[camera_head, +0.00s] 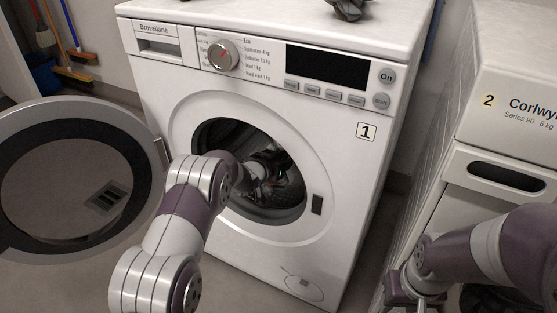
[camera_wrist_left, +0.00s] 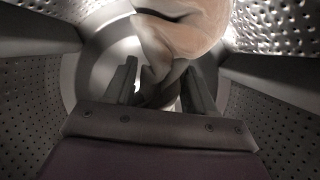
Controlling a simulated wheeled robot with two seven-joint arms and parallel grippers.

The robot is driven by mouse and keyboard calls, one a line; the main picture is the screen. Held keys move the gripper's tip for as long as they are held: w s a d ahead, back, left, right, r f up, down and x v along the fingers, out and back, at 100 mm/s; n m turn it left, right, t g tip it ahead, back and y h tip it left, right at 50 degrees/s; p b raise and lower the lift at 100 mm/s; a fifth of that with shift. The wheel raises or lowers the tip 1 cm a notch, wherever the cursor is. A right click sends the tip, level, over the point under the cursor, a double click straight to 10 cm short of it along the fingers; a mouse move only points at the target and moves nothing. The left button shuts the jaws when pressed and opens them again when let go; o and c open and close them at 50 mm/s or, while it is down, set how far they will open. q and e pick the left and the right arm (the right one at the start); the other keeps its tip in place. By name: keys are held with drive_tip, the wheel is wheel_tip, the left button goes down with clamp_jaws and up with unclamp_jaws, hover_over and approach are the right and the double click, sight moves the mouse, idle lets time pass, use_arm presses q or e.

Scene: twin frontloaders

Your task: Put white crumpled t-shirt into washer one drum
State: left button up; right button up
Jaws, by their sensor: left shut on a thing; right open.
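Washer one (camera_head: 350,200), white and marked 1, stands in the middle with its round door (camera_head: 140,170) swung open to the left. My left arm reaches through the opening into its drum (camera_head: 280,208); the perforated drum wall also shows in the left wrist view (camera_wrist_left: 38,100). My left gripper (camera_wrist_left: 163,85) is inside the drum, shut on the pale crumpled t-shirt (camera_wrist_left: 185,38), which bulges above and between the fingers. In the head view the shirt is hard to make out behind the arm. My right gripper (camera_head: 408,290) is low at the right, open, partly hidden by its arm.
Washer two (camera_head: 510,85), marked 2, stands at the right across a narrow gap. A dark grey object (camera_head: 348,9) lies on top of washer one. Brooms (camera_head: 75,76) and a blue bucket (camera_head: 46,78) stand at the back left. The open door fills the left side.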

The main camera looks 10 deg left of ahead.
use_arm(q)
drive_tip(key=shift+f+b, duration=0.45)
drive_tip(key=shift+f, duration=0.5)
drive_tip(key=o, duration=1.2)
drive_tip(key=shift+s+r, duration=0.1)
drive_tip(key=shift+s, duration=0.1)
drive_tip(key=p+v, duration=0.7)
drive_tip(key=v, duration=0.5)
drive_tip(key=shift+s+p, duration=0.15)
drive_tip(key=shift+p, duration=0.2)
drive_tip(key=shift+a, duration=0.1)
